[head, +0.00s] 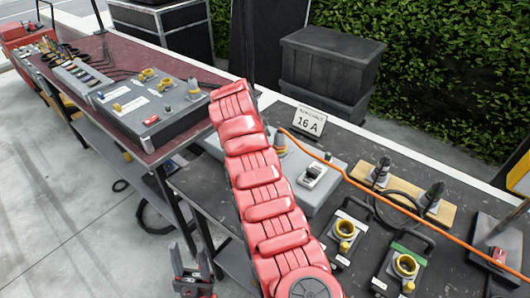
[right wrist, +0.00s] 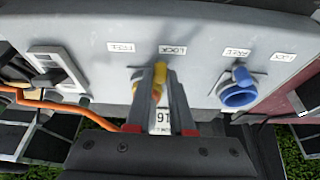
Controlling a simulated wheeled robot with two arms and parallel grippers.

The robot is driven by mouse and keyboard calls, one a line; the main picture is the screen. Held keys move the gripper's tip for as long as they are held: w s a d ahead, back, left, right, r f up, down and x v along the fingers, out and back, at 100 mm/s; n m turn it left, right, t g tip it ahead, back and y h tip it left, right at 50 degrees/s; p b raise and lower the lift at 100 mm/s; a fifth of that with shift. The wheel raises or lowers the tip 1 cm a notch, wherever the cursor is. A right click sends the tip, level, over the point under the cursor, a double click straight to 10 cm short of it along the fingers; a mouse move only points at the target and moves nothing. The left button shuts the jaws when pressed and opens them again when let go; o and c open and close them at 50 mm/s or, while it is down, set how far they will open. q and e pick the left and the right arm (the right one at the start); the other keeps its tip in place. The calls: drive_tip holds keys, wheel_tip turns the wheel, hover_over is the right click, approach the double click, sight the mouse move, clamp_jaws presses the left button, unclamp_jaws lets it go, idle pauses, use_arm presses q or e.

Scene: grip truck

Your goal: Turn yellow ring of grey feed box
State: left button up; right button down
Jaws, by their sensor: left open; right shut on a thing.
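The grey feed box (head: 327,192) lies on the dark table behind my red arm in the head view, in front of the "16 A" sign (head: 309,122). Its yellow ring is hidden there. In the right wrist view the grey feed box (right wrist: 205,40) appears upside down. My right gripper (right wrist: 160,70) is shut on the yellow ring (right wrist: 158,77), below a LOCK label, with a FREE label to its left. My left gripper (head: 191,262) is open and empty, low beside the table legs in the head view.
A blue ring (right wrist: 238,92) sits right of the yellow one, and a switch (right wrist: 55,68) left. An orange cable (head: 400,208) crosses the dark table. Sockets with yellow rings (head: 405,266) stand at lower right. Another grey box (head: 150,108) lies on the red-topped table.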

drive_tip(key=shift+w+a+m+b, duration=0.15)
drive_tip(key=shift+m+b, duration=0.15)
drive_tip(key=shift+m, duration=0.3)
idle(0.3)
drive_tip(key=c, duration=0.8)
unclamp_jaws()
drive_tip(key=shift+w+p+v, duration=0.15)
drive_tip(key=shift+p+v, duration=0.45)
drive_tip(key=shift+v, duration=3.7)
drive_tip(key=shift+w+p+v, duration=0.15)
drive_tip(key=shift+p+v, duration=0.4)
drive_tip(key=shift+v, duration=3.8)
drive_tip(key=shift+a, duration=0.2)
